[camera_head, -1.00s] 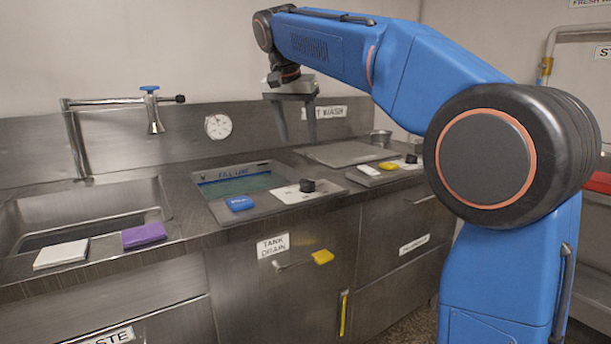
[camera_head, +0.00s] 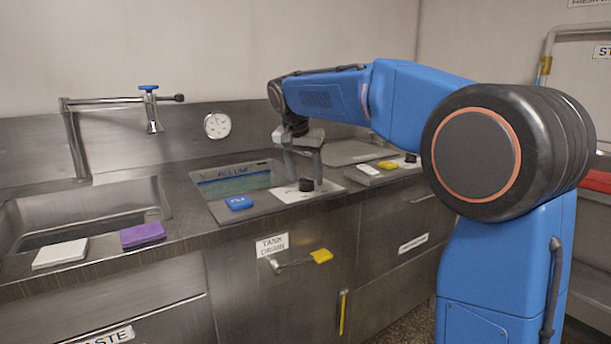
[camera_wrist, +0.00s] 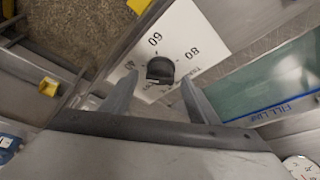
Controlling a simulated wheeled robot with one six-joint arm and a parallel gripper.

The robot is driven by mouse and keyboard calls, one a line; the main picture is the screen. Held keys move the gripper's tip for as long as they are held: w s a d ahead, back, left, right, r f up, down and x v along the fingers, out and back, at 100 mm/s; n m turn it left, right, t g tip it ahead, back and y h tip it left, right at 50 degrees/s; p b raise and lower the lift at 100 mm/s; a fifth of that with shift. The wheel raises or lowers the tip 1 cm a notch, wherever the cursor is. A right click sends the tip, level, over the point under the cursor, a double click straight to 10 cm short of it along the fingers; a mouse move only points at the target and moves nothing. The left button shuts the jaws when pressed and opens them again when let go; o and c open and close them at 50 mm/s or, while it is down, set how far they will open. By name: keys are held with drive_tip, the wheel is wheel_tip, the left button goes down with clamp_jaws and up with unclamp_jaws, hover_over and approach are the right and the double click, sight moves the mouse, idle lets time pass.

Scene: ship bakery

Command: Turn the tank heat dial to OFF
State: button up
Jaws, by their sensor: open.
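The black tank heat dial (camera_head: 307,185) stands on a white plate (camera_head: 289,195) at the right front of the tank. In the wrist view the dial (camera_wrist: 160,70) sits on the plate with "60" and "80" printed near it. Other lettering is too small or hidden to read, and I cannot tell the dial's setting. My gripper (camera_head: 305,177) is open, pointing down just over the dial. In the wrist view its fingers (camera_wrist: 158,82) are on either side of the dial, apparently apart from it; I cannot tell whether they are level with it.
The tank (camera_head: 245,182) has a blue fill line. A blue pad (camera_head: 239,203) lies left of the plate. A yellow-handled drain lever (camera_head: 321,256) sticks out below. A second black knob (camera_head: 411,158) and a yellow block (camera_head: 388,165) are to the right. A wall gauge (camera_head: 217,125) hangs behind.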

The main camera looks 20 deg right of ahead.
drive_tip(key=shift+f, duration=0.1)
drive_tip(key=c, duration=1.1)
drive_tip(key=shift+o, duration=0.2)
drive_tip(key=n+y, duration=0.1)
drive_tip(key=n, duration=0.3)
drive_tip(key=shift+d+t, duration=0.2)
drive_tip(key=shift+t, duration=0.2)
drive_tip(key=n+y, duration=0.1)
drive_tip(key=n, duration=0.2)
drive_tip(key=shift+d+y, duration=0.15)
drive_tip(key=shift+y, duration=0.15)
drive_tip(key=n+y, duration=0.1)
drive_tip(key=n, duration=0.2)
drive_tip(key=n+y, duration=0.1)
drive_tip(key=n, duration=0.2)
drive_tip(key=shift+d+n+g, duration=0.15)
drive_tip(key=shift+n+g, duration=0.15)
drive_tip(key=shift+n, duration=0.1)
